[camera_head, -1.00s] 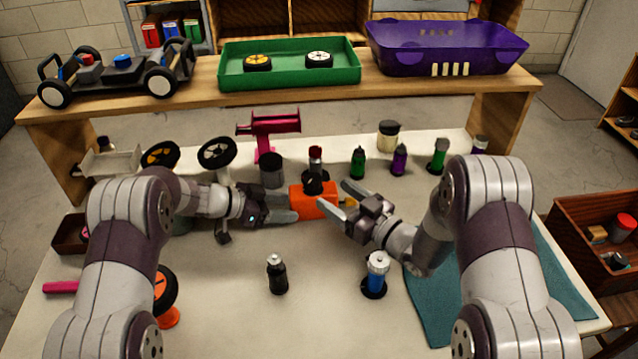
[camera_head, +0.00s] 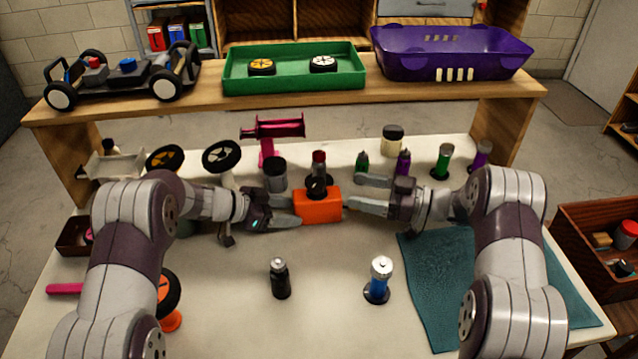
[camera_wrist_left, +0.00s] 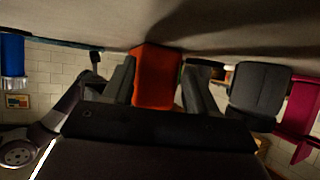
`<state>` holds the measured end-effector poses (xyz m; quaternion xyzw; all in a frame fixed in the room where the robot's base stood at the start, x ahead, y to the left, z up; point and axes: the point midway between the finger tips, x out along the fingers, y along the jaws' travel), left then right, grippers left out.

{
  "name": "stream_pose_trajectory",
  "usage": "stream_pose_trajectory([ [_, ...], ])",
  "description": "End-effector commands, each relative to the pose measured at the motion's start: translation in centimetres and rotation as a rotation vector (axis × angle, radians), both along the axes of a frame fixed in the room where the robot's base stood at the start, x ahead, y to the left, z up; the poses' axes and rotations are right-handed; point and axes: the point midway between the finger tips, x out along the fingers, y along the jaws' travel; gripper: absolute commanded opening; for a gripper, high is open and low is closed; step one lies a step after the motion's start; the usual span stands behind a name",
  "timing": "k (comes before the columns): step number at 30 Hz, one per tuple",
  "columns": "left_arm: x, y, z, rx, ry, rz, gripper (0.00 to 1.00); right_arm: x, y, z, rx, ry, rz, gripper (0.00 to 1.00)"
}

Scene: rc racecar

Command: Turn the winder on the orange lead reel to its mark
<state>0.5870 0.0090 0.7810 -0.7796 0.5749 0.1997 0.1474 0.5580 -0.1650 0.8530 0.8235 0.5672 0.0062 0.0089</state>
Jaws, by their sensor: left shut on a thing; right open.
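The orange lead reel (camera_head: 318,206) stands in the middle of the table as an orange block. My left gripper (camera_head: 297,214) is shut on it from the left. In the left wrist view the orange block (camera_wrist_left: 156,78) sits between the two fingers. A small yellowish part, perhaps the winder (camera_head: 346,204), shows at the reel's right side; its mark cannot be made out. My right gripper (camera_head: 356,192) is open and points left at that side. Its nearer finger is close to the yellowish part and partly hides it; contact cannot be told.
A red-topped dark bottle (camera_head: 318,172) rises at the reel's back edge, with a dark grey canister (camera_head: 275,175) to its left. A black bottle (camera_head: 280,278) and a blue bottle (camera_head: 379,280) stand in front. Several green and purple bottles stand behind my right gripper.

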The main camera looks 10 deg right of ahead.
Motion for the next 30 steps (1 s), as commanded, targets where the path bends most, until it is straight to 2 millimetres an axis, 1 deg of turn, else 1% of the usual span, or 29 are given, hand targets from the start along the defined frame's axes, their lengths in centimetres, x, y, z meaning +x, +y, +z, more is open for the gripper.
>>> stream_pose_trajectory([
  [1,0.0,0.0,0.0,-0.001,0.000,0.000,0.31,0.3,1.2,0.0,-0.001,0.000,0.005,0.69],
  [6,0.0,0.0,0.0,-0.001,0.000,0.000,0.31,1.9,5.3,0.0,0.000,-0.001,0.004,0.69],
  [9,0.0,0.0,0.0,-0.001,0.000,0.000,0.31,2.7,7.4,0.1,0.000,-0.002,0.003,0.69],
  [12,0.0,0.0,0.0,-0.001,0.000,0.000,0.31,3.2,8.8,0.0,0.001,-0.001,0.001,0.69],
  [17,0.0,0.0,0.0,-0.001,0.000,0.000,0.31,3.7,9.8,0.0,0.001,-0.001,-0.002,0.69],
  [23,0.0,0.0,0.0,-0.001,0.000,0.000,0.31,3.7,9.8,0.0,0.001,-0.001,-0.002,0.69],
  [24,0.0,0.0,0.0,-0.001,0.000,0.000,0.31,3.7,9.8,0.1,0.001,-0.001,-0.002,0.62],
  [26,0.0,0.0,0.0,-0.001,0.000,0.000,0.31,3.7,9.8,0.1,0.001,-0.001,-0.002,0.43],
  [27,0.0,0.0,0.1,-0.001,0.000,0.000,0.31,3.7,9.8,0.0,0.001,-0.001,-0.002,0.30],
  [28,0.0,0.0,0.1,-0.001,0.000,0.000,0.31,3.7,9.8,0.0,0.001,-0.001,-0.002,0.20],
  [29,0.0,0.0,0.1,-0.001,0.000,0.000,0.31,3.7,9.8,0.0,0.001,-0.001,-0.002,0.17],
  [30,0.0,0.0,0.1,-0.001,0.000,0.000,0.31,3.7,9.8,0.0,0.001,-0.001,-0.002,0.16],
])
